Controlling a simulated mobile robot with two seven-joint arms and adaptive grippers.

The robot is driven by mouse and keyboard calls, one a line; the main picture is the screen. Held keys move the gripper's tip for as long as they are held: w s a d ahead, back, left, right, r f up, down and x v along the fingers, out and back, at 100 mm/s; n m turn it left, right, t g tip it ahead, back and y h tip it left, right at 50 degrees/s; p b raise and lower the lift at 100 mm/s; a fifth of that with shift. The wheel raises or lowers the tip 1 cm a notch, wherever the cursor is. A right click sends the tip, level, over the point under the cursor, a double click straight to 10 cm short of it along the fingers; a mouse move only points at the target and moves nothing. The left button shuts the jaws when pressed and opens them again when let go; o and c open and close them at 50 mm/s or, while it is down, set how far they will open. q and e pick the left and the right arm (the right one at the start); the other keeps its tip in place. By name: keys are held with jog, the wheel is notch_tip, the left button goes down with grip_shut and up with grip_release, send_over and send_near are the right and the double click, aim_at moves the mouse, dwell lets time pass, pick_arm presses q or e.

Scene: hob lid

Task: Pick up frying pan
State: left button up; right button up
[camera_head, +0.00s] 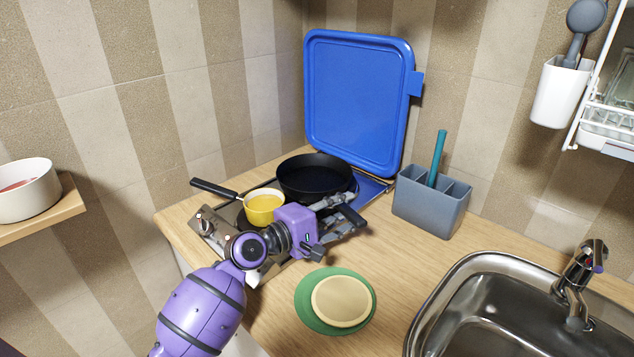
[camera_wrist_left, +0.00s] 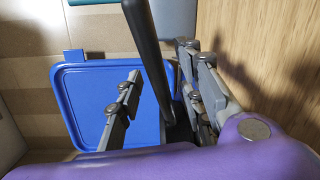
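The black frying pan (camera_head: 315,176) sits on the hob in front of the upright blue hob lid (camera_head: 357,100). Its dark handle (camera_head: 352,215) points toward the front right. My left gripper (camera_head: 343,214) is open at the handle, with its fingers on either side of it. In the left wrist view, the handle (camera_wrist_left: 148,50) runs between the spread fingers, nearer the right-hand finger; a gap shows to the left-hand finger. Whether a finger touches it I cannot tell. The gripper hides part of the hob and handle. My right gripper is not in view.
A yellow pan (camera_head: 265,208) with a black handle stands left of the frying pan. A grey utensil holder (camera_head: 431,203) is to the right. A green plate with a beige top (camera_head: 303,306) lies in front. The sink (camera_head: 490,300) is front right.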

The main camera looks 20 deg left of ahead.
pick_arm(q)
jog(key=shift+c, duration=0.3)
grip_shut()
jog(key=shift+r, duration=0.15)
